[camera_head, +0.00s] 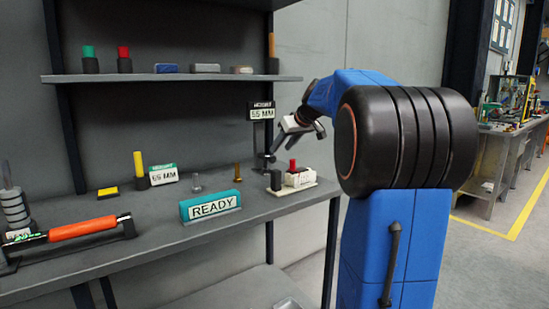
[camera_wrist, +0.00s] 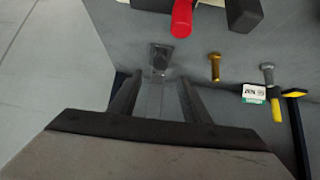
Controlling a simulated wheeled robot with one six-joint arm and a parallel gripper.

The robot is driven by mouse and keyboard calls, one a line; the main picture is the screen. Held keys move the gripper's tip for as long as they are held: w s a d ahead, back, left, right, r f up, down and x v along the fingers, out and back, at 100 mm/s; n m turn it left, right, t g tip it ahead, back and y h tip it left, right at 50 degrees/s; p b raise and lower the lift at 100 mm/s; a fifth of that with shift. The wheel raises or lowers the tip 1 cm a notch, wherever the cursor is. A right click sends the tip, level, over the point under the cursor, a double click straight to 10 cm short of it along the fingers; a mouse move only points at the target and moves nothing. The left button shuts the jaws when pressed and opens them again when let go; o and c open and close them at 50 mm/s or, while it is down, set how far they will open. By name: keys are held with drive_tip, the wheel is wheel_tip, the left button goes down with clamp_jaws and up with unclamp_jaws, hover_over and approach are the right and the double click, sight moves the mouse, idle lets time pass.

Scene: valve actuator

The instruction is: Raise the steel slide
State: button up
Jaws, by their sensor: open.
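A small grey steel piece (camera_wrist: 160,56), which looks like the steel slide, sits just beyond my fingertips in the wrist view. A pale narrow bar runs from it back between my fingers. In the head view it appears as a small dark grey part (camera_head: 264,160) on a thin upright below a "HEIGHT 55 MM" sign (camera_head: 262,111), at the bench's right end. My gripper (camera_wrist: 158,88) is open, its two dark fingers on either side of the bar. I cannot tell whether they touch it. In the head view my gripper (camera_head: 282,138) is right of the upright, tilted down.
A white block with a red cylinder (camera_head: 293,166) and a black block (camera_head: 276,180) stand close in front. A brass pin (camera_head: 237,172), a grey pin (camera_head: 196,182) and a "READY" sign (camera_head: 210,206) are further left. A shelf (camera_head: 170,77) hangs above the bench.

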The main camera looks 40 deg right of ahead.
sight(274, 157)
drive_tip(key=x, duration=0.7)
drive_tip(key=shift+w+f, duration=0.25)
drive_tip(key=shift+c, duration=0.6)
